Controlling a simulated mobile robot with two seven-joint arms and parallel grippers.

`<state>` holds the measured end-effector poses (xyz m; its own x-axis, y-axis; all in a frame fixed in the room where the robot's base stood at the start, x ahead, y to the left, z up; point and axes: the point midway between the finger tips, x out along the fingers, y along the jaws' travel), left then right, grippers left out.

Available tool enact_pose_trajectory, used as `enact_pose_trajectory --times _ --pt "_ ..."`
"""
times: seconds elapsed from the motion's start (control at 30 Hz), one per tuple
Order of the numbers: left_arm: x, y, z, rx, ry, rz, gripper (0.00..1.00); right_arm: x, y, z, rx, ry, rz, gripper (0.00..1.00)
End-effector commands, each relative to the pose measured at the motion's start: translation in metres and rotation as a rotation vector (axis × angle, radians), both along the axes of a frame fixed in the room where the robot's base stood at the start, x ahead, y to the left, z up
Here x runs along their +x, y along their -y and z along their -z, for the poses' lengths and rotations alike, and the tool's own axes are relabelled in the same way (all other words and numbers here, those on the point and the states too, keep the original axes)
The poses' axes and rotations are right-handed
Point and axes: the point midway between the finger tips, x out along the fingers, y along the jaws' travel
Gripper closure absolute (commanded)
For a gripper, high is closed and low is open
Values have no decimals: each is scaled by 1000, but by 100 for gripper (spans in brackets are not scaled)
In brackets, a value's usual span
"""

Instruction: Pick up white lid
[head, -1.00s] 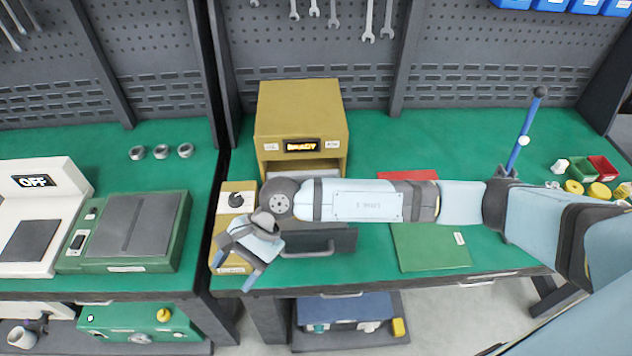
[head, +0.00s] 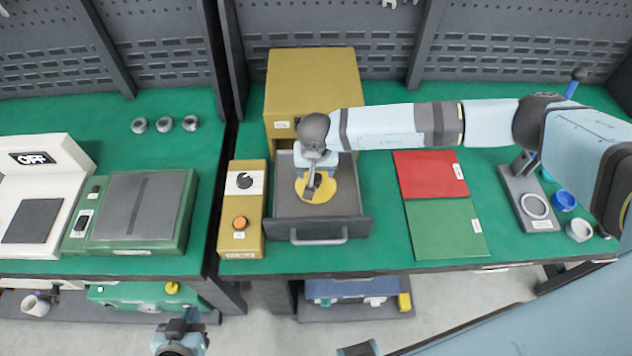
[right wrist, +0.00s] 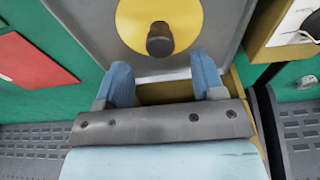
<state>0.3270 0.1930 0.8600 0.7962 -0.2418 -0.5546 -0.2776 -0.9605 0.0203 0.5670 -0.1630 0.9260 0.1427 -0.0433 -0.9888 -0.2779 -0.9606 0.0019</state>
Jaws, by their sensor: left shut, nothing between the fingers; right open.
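I cannot make out a white lid in these frames. A yellow disc (head: 343,184) with a dark knob lies in the open grey drawer (head: 338,215) of the ochre box (head: 315,85). The disc also shows in the right wrist view (right wrist: 190,18), with its knob (right wrist: 160,42). My right gripper (head: 315,185) is over the disc in the head view. In the right wrist view its blue fingers (right wrist: 164,78) are open and empty, and the knob lies just beyond them. My left gripper (head: 182,328) is shut and empty at the bottom, in front of the bench.
An ochre control box (head: 240,215) stands left of the drawer. Red (head: 430,172) and green (head: 445,228) panels lie to its right. A lever stand (head: 520,190), a blue cup (head: 563,200) and a white cup-like part (head: 579,230) stand farther right. My right arm hides part of the bench.

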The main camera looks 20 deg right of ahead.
Motion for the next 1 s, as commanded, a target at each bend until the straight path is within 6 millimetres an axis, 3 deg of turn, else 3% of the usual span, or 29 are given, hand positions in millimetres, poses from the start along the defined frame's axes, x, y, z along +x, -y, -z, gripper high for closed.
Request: enact_pose_trajectory --times 0.17,0.43,0.7,0.77,1.0 --pt "2 0 -8 0 4 0 100 2 0 12 0 -2 0 37" --pt "3 -4 -19 5 12 -7 100 9 3 50 0 -1 1 37" --pt "3 -5 -18 6 10 -10 100 10 4 55 1 0 0 37" --pt "2 -5 -17 5 9 -10 100 10 4 55 1 0 0 46" --pt "1 -3 -17 3 5 -7 100 10 4 55 1 0 1 100"
